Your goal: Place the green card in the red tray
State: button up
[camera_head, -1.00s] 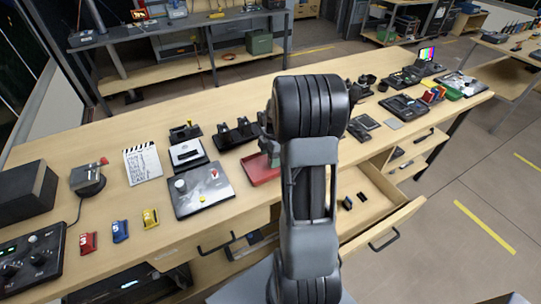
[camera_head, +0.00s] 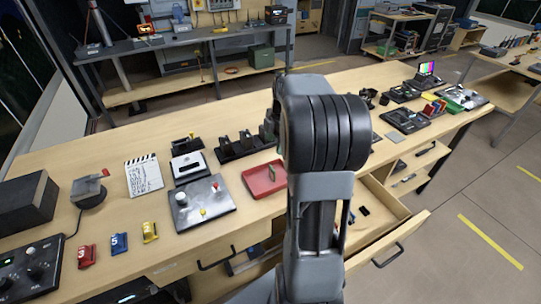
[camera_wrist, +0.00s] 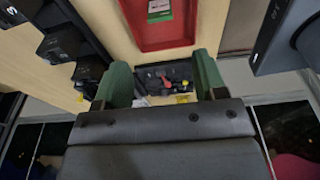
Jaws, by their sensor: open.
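The red tray (camera_head: 256,182) sits on the workbench just left of my arm in the head view. It also shows at the top of the wrist view (camera_wrist: 160,38), cut off by the frame edge. A green card with a white band (camera_wrist: 160,11) lies inside the tray there. In the head view a small tan-green shape (camera_head: 272,173) in the tray seems to be this card. My gripper (camera_wrist: 163,66) is open, its green fingers apart with nothing held between them. The fingers are apart from the card. In the head view my arm mostly hides the gripper.
A grey panel with knobs (camera_head: 203,206) lies left of the tray, and a black rack (camera_head: 242,148) stands behind it. A clapperboard (camera_head: 144,176) is further left. An open drawer (camera_head: 375,235) juts out at right. The bench's front strip beside the tray is clear.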

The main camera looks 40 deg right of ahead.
jog(key=s+a+r+m+t, duration=0.1)
jog(key=s+a+m+t, duration=0.1)
jog(key=s+a+m, duration=0.4)
jog(key=s+a+m+t+h, duration=0.1)
jog(key=s+a+m, duration=0.5)
jog(key=a+m, duration=0.4)
jog(key=shift+s+a+r+t+h, duration=0.2)
jog(key=shift+a+r+t+h, duration=0.15)
jog(key=shift+a, duration=1.6)
